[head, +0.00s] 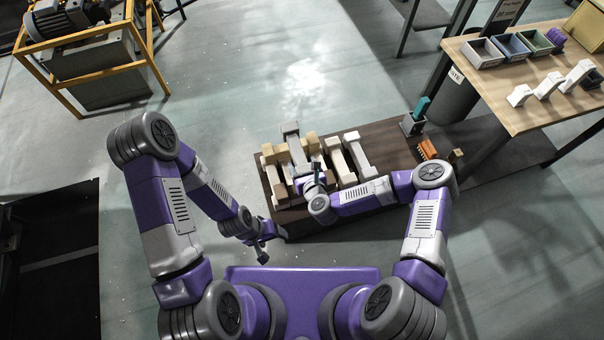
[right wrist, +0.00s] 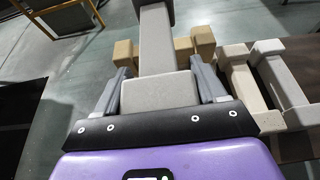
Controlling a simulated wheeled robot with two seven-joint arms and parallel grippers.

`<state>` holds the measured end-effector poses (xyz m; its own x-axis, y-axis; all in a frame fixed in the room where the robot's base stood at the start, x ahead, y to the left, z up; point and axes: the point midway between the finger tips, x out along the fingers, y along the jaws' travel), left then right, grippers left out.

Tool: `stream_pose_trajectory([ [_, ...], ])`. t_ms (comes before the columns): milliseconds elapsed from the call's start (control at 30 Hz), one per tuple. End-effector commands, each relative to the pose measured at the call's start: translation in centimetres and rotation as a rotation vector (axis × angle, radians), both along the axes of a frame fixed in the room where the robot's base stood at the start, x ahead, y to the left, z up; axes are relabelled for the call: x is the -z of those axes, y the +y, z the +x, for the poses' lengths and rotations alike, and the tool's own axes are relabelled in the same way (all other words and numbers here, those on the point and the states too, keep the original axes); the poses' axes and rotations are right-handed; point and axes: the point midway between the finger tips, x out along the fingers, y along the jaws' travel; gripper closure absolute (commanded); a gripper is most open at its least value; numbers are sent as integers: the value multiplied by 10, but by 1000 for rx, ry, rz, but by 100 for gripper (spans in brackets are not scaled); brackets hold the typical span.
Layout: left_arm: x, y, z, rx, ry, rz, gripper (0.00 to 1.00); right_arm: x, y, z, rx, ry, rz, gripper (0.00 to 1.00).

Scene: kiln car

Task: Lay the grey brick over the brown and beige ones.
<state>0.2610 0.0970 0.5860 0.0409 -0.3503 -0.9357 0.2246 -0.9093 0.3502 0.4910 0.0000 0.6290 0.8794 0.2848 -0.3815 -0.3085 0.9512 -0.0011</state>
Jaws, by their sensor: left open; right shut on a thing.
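My right gripper (head: 311,180) is shut on the near end of a grey, dumbbell-shaped brick (right wrist: 157,92). The brick (head: 291,130) points away from me, above the left group of bricks in the head view. Tan-brown bricks (head: 268,156) lie in that group, and their ends show on both sides of the held brick in the right wrist view (right wrist: 122,52), (right wrist: 203,38). I cannot tell whether the grey brick touches them, nor clearly tell brown from beige there. My left gripper (head: 264,249) is open and empty, in front of the car's near left corner.
A cream brick (head: 340,160) and a light grey brick (head: 358,156) lie just right of the group on the dark car deck (head: 391,150). A grey holder with a teal item (head: 413,123) and an orange block (head: 427,148) stand farther right. A wooden bench (head: 500,92) holds bins.

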Motion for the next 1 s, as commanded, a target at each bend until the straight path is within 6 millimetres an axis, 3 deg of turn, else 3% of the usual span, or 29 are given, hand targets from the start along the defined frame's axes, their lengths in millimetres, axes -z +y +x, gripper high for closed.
stream_pose_trajectory([
  [400, 25, 0, 0, 0, 0, 0, 26, 55, 0, 1, 1, -5, 1, 85],
  [667, 25, 0, 0, 0, 0, 0, 26, 61, 0, 0, -1, 0, 0, 84],
  [700, 25, 0, 0, 0, 0, 0, 26, 63, -1, -1, -1, 6, -1, 25],
  [833, 25, 0, 0, 0, 0, 0, 26, 62, -1, -1, 0, 5, -2, 5],
  [1000, 25, 0, 0, 0, 0, 0, 26, 61, 0, 0, 0, 2, 0, 4],
])
